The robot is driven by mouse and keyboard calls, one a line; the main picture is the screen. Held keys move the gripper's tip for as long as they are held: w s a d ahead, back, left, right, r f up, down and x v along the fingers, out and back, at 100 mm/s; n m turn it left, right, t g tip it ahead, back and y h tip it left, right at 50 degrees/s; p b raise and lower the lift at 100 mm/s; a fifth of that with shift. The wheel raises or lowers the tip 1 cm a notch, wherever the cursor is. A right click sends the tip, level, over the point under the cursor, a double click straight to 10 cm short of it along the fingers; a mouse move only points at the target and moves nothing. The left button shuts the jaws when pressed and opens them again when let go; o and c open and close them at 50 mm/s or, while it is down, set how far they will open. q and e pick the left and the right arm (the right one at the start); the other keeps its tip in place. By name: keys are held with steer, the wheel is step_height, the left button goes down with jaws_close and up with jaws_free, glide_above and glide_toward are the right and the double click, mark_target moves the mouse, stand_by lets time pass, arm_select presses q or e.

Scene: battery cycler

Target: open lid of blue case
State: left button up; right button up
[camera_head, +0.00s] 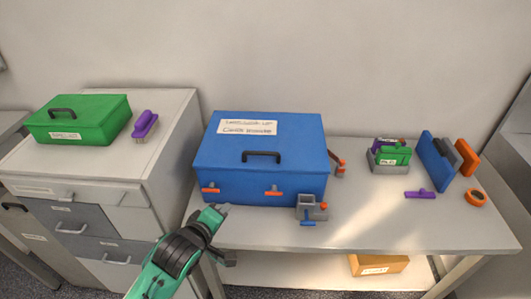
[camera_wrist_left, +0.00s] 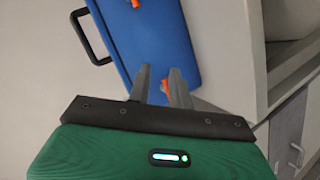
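The blue case (camera_head: 262,156) stands shut on the table, with a black handle (camera_head: 262,154) and white labels on it. Two orange latches, left (camera_head: 211,190) and right (camera_head: 273,191), sit on its front. My left gripper (camera_head: 224,208) is just in front of the case's lower left front, near the left latch. In the left wrist view, its grey fingers (camera_wrist_left: 160,72) are parted with a small gap and point at the case (camera_wrist_left: 155,35). An orange latch (camera_wrist_left: 165,85) shows between them; contact cannot be told. My right gripper is not in view.
A small grey and blue vise-like device (camera_head: 312,208) stands at the case's front right corner. A green box (camera_head: 82,118) and a purple brush (camera_head: 145,124) are on the left cabinet. Right on the table are a small green case (camera_head: 394,156), panels and an orange ring (camera_head: 475,198).

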mark_target(259, 154)
arm_select(q)
steer(key=w+d+r+n+t+h, duration=0.3)
steer(key=w+d+r+n, duration=0.15)
steer(key=r, duration=0.45)
steer(key=x, duration=0.4)
steer(key=p+x, duration=0.1)
steer(key=x, duration=0.3)
steer(key=p+x, duration=0.1)
steer(key=x, duration=0.4)
steer(key=shift+w+a+f, duration=0.15)
steer(key=shift+a+f, duration=0.2)
steer(key=shift+w, duration=0.1)
jaws_close()
